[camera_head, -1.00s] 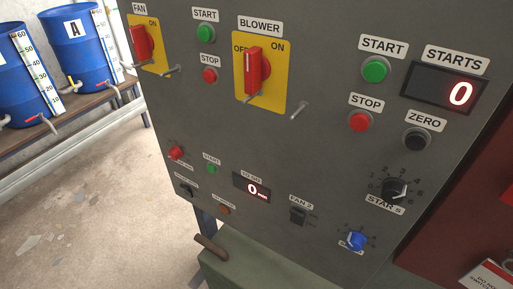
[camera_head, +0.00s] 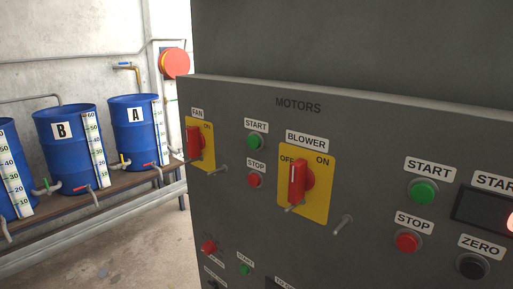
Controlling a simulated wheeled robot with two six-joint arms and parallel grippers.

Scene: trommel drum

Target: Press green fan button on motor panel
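The grey motor panel (camera_head: 380,130), headed MOTORS, fills the right of the head view. At its left is the FAN switch (camera_head: 195,141), a red handle on a yellow plate. Just right of it is a green START button (camera_head: 255,142), with a red STOP button (camera_head: 255,180) below. Further right is the BLOWER switch (camera_head: 299,182), also red on yellow, then another green START button (camera_head: 424,192) and red STOP button (camera_head: 408,242). Neither of my grippers shows in the view.
Metal hasps stick out beside the FAN switch (camera_head: 217,170) and the BLOWER switch (camera_head: 343,225). Blue barrels A (camera_head: 135,140) and B (camera_head: 70,165) stand on a bench at left. A large red round button (camera_head: 174,63) is on the wall behind. Small lower controls are cut off.

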